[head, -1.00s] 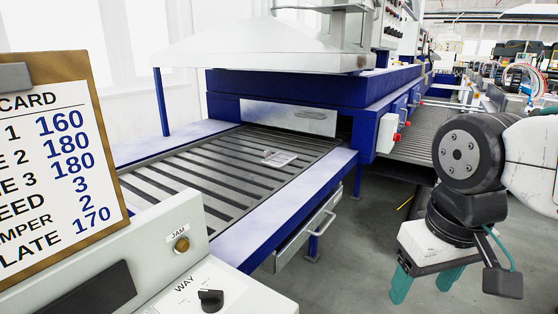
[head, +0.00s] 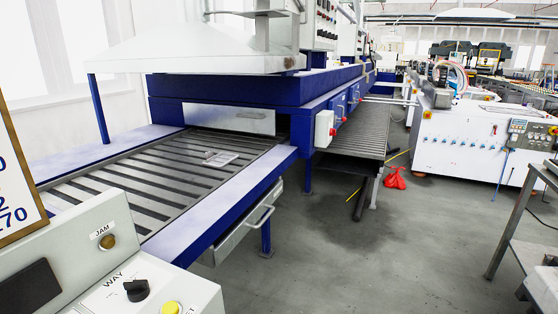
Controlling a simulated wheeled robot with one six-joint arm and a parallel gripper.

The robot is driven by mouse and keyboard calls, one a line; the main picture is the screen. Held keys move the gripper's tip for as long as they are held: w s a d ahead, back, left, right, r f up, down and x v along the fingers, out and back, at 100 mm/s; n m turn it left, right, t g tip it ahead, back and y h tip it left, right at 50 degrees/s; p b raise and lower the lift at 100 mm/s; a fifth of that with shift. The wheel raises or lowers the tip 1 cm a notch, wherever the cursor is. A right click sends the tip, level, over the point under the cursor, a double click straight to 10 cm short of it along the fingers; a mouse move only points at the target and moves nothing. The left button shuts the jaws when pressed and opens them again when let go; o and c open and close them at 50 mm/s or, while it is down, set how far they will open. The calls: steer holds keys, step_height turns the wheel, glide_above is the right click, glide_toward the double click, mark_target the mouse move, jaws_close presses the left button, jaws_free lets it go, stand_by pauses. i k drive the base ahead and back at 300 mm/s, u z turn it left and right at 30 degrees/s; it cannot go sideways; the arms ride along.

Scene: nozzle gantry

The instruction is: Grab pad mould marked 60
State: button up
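I see no pad mould marked 60 in the head view. A small pale flat object (head: 220,158) lies on the slatted conveyor bed (head: 150,182) of the blue oven; it is too small to tell what it is or whether it bears a mark. My gripper is out of the picture.
A control panel (head: 150,270) with a black knob and a yellow button stands at front left, beside a card on a clipboard (head: 15,200). A white machine (head: 460,145) and a grey metal table (head: 525,215) are at right. A red item (head: 395,178) lies on the floor. Grey floor is open in the middle.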

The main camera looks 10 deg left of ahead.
mark_target(221, 159)
steer(key=z, duration=0.25)
steer(key=i, duration=1.9)
steer(key=u, duration=1.45)
steer(key=i, duration=0.9)
steer(key=u, duration=0.95)
